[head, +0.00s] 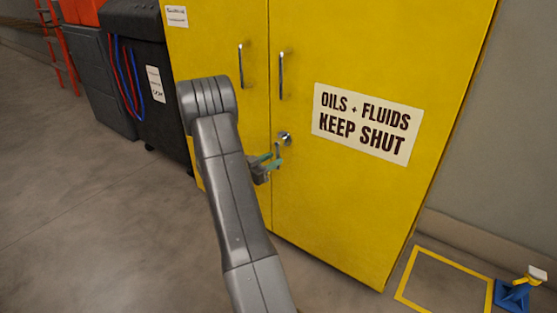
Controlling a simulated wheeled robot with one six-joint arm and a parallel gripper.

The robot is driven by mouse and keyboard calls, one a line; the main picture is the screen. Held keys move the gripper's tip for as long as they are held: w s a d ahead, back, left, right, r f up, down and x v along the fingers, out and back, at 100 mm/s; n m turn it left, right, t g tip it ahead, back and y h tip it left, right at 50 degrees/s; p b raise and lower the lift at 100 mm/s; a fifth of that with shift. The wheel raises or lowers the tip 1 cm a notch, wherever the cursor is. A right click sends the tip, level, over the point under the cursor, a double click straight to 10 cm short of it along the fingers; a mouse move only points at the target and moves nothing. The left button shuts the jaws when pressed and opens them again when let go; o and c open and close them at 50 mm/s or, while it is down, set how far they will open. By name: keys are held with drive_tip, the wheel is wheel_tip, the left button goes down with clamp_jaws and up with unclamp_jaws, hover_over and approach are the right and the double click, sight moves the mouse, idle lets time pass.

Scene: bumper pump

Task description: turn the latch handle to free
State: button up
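The latch (285,138) is a small round silver fitting on the right door of the yellow cabinet (330,210), just right of the seam between the doors. A short grey lever seems to hang below it, close to my fingers. My gripper (272,161) has two teal fingers that stand apart, just below and left of the latch. I cannot tell whether either finger touches the lever. My grey arm hides part of the left door and the gripper's back.
Two upright silver door pulls, left (241,66) and right (281,75), sit above the latch. A dark cart (150,60) with red and blue hoses stands left. A yellow floor square (422,302) and a blue stand (512,295) are at lower right. Left floor is clear.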

sight(278, 156)
drive_tip(key=shift+x, duration=1.8)
clamp_jaws()
